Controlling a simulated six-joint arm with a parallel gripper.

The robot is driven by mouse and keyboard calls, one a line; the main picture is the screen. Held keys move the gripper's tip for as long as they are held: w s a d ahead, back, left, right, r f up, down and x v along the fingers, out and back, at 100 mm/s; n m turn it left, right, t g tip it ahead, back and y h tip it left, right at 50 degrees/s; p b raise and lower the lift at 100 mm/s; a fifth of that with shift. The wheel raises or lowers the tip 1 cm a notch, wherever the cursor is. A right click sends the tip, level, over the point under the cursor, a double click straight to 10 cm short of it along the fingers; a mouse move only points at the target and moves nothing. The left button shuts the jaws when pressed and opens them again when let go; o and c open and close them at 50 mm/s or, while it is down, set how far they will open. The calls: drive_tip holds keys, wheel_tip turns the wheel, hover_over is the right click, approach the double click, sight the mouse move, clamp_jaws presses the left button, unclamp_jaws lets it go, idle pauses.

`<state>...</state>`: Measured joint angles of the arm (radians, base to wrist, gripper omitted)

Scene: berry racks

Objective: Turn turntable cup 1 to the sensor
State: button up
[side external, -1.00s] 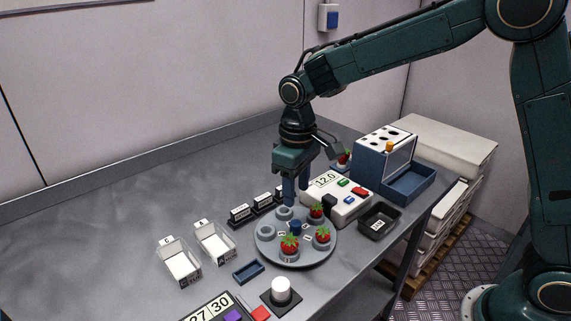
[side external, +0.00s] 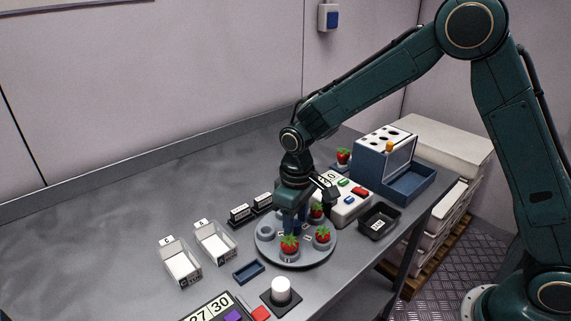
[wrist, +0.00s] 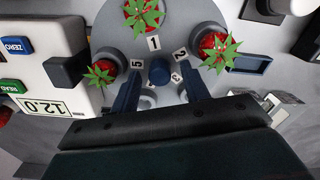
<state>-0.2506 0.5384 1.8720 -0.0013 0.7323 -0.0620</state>
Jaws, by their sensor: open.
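The grey turntable (side external: 312,259) carries several cups around a blue centre knob (wrist: 160,70). The label 1 (wrist: 154,43) lies beside the cup with the top strawberry (wrist: 143,12) in the wrist view; this appears to be the right-hand strawberry (side external: 323,235) in the side view. Two more strawberries (wrist: 102,74) (wrist: 216,50) sit in neighbouring cups. My gripper (wrist: 158,73) is open, with one finger on each side of the knob; contact cannot be told. A black block (wrist: 66,71), possibly the sensor, stands at the turntable's edge by the white readout unit (side external: 352,207).
A black tray (side external: 379,219) and a blue rack unit (side external: 384,165) stand to the right. White trays (side external: 183,268) and a small blue tray (side external: 248,272) lie to the left. A white button (side external: 281,290) is in front. The table's far left is clear.

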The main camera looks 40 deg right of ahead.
clamp_jaws()
drive_tip(key=shift+n, duration=7.2)
unclamp_jaws()
